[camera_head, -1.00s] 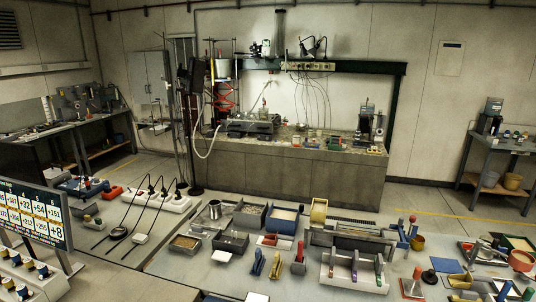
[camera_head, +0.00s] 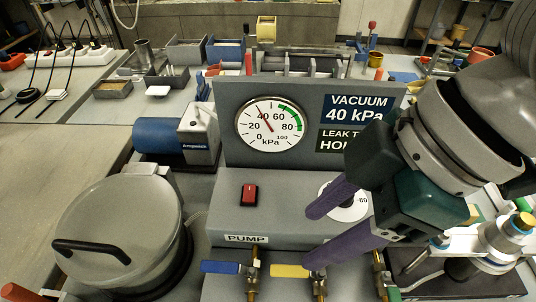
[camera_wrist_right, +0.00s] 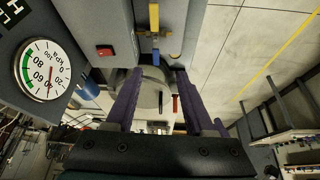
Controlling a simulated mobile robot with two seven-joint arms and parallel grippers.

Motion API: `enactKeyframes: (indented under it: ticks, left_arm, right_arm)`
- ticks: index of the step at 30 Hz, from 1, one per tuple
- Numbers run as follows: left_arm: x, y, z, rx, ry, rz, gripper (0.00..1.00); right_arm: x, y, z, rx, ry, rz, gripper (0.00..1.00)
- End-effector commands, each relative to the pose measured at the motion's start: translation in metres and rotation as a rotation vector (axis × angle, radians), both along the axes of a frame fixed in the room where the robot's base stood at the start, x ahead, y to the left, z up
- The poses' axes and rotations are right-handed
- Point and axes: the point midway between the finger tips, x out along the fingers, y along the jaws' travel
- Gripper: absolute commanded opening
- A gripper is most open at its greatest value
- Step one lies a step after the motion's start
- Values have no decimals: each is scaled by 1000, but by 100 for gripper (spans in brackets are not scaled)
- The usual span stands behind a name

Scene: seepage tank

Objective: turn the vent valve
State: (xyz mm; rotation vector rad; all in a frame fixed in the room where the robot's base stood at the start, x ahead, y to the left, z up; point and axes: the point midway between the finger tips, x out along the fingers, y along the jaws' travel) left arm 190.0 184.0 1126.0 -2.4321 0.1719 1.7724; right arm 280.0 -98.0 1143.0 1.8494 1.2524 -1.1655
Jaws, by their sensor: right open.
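Brass valves stand along the front of the grey pump panel. One has a blue handle (camera_head: 221,267), one has a yellow handle (camera_head: 290,271), and a third is partly hidden behind my right gripper. No label shows which is the vent valve. In the right wrist view, the yellow handle (camera_wrist_right: 154,16) and blue handle (camera_wrist_right: 156,57) lie beyond the open fingertips (camera_wrist_right: 160,72). My left gripper is out of view.
The pump panel carries a gauge (camera_head: 269,124) reading near 40 kPa and a red switch (camera_head: 249,194). A lidded grey chamber (camera_head: 120,220) stands at left, with a blue motor (camera_head: 160,136) behind it. Bench equipment crowds the right side.

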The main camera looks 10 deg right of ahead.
Motion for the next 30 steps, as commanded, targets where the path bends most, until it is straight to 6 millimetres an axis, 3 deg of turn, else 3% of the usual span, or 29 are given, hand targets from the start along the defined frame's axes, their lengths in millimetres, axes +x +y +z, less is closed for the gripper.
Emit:
enactKeyframes:
  ticks: [1,6,14,24,30]
  left_arm:
    - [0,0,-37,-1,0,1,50]
    - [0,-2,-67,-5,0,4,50]
    - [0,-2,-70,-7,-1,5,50]
    - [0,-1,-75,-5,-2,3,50]
    - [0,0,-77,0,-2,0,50]
  right_arm:
    - [6,-8,-35,-17,-2,27,54]
    - [14,-22,-63,-37,17,80,54]
    - [17,-21,-78,-38,29,93,54]
    - [22,3,-136,-41,28,94,54]
    - [25,10,-153,-40,26,93,54]
